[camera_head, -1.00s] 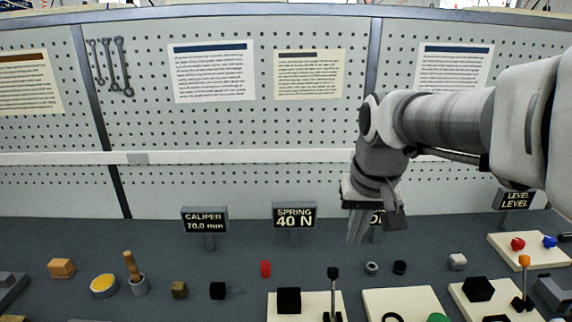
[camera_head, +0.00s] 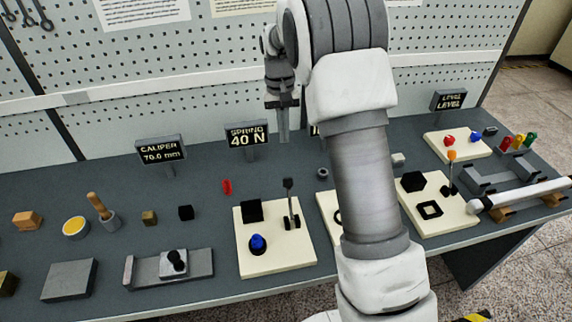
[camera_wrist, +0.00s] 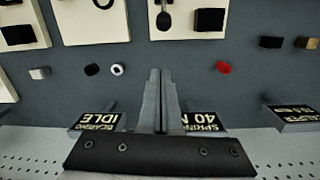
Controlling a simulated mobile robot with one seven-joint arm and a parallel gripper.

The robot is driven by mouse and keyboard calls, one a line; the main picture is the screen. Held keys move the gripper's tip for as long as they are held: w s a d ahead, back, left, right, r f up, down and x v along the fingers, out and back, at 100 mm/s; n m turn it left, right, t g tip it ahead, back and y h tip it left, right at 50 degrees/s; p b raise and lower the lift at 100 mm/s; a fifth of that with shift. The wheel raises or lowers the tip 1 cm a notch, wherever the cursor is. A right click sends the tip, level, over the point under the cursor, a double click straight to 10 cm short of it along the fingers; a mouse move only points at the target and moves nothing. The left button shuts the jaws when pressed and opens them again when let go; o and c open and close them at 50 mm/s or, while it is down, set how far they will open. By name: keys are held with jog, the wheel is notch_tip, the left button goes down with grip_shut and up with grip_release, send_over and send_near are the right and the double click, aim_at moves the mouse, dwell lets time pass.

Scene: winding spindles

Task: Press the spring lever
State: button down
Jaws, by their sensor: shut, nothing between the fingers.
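The spring lever (camera_head: 291,204) is a thin dark upright rod with a dark end, on a cream board (camera_head: 283,258) in front of the "SPRING 40 N" sign (camera_head: 247,135). A black block (camera_head: 252,211) and a blue knob (camera_head: 258,244) are on the same board. In the wrist view, the lever (camera_wrist: 164,18) shows at the top, beyond the fingertips. My gripper (camera_head: 283,139) is shut and empty, pointing down just right of the sign, behind and above the lever and apart from it. Its closed fingers show in the wrist view (camera_wrist: 159,74).
A red piece (camera_head: 227,186) and a grey ring (camera_head: 323,173) lie on the dark bench behind the boards. My arm hides part of the neighbouring board (camera_head: 328,215). Another board (camera_head: 445,220) with an orange-tipped lever (camera_head: 451,170) stands to the right.

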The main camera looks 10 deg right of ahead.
aim_at(289, 199)
jog(key=shift+w+f, duration=0.3)
jog(key=shift+f, duration=0.3)
jog(key=shift+w+f, duration=0.3)
jog(key=shift+f, duration=0.3)
jog(key=s+f+p, duration=0.3)
jog(key=s+f, duration=0.2)
jog(key=f, duration=0.3)
jog(key=shift+a, duration=0.1)
